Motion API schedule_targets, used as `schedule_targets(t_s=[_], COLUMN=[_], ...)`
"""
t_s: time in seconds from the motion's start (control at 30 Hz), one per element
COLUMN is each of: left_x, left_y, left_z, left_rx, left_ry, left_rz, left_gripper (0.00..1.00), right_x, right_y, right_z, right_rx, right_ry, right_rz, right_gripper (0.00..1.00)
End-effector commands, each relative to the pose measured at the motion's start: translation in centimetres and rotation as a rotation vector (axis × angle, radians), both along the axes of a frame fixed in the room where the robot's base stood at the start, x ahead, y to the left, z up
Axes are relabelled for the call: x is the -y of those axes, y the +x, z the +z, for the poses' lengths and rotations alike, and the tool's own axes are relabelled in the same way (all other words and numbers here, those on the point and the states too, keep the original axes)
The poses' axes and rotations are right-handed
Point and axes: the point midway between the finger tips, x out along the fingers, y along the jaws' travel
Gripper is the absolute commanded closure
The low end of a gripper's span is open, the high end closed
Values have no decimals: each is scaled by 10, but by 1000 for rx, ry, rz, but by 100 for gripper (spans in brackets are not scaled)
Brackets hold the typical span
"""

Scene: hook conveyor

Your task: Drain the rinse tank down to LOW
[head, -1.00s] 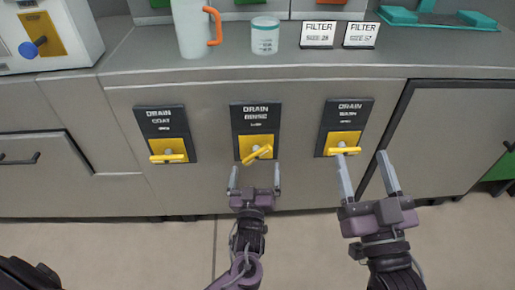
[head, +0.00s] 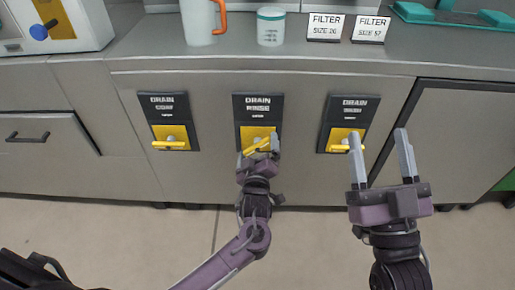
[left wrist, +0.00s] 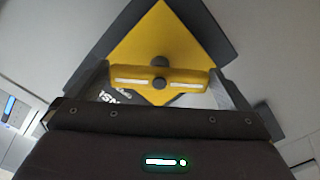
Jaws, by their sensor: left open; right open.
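The DRAIN RINSE panel (head: 258,106) is the middle one of three on the cabinet front. Its yellow lever (head: 258,146) is tilted, right end higher. My left gripper (head: 259,153) is open at this lever, with a finger near each end. In the left wrist view the yellow lever (left wrist: 158,78) lies across the space between the two fingers (left wrist: 160,88); whether they touch it I cannot tell. My right gripper (head: 380,145) is open and empty, in front of the cabinet, right of the DRAIN WASH lever (head: 340,147).
The DRAIN COAT lever (head: 171,144) at left lies level. On the counter (head: 240,52) stand a white jug (head: 199,22) with an orange handle, a jar (head: 270,28) and two filter signs (head: 325,27). The floor in front is clear.

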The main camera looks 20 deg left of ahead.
Motion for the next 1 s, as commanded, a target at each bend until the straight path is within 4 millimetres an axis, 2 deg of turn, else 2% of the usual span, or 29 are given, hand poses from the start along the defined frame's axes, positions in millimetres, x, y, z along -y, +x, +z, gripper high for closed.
schedule_targets(t_s=[0.2,0.47,0.5,0.73,0.93,1.0], left_x=[-3,-3,-3,-3,-3,-3], left_y=[9,10,10,10,10,10], left_z=[0,0,0,0,1,1], left_rx=[1,0,0,0,-2,-4], left_ry=[1,1,1,1,8,15], left_rz=[0,-1,-1,0,0,0], left_gripper=[0,0,1,31,32,32], right_x=[4,4,4,4,4,1], right_y=[-7,-8,-8,-8,-7,-3], right_z=[15,17,17,17,17,8], right_rx=[78,86,85,85,75,32], right_ry=[32,36,35,35,30,13], right_rz=[-1,-1,-1,-2,-2,0], right_gripper=[40,40,40,40,40,40])
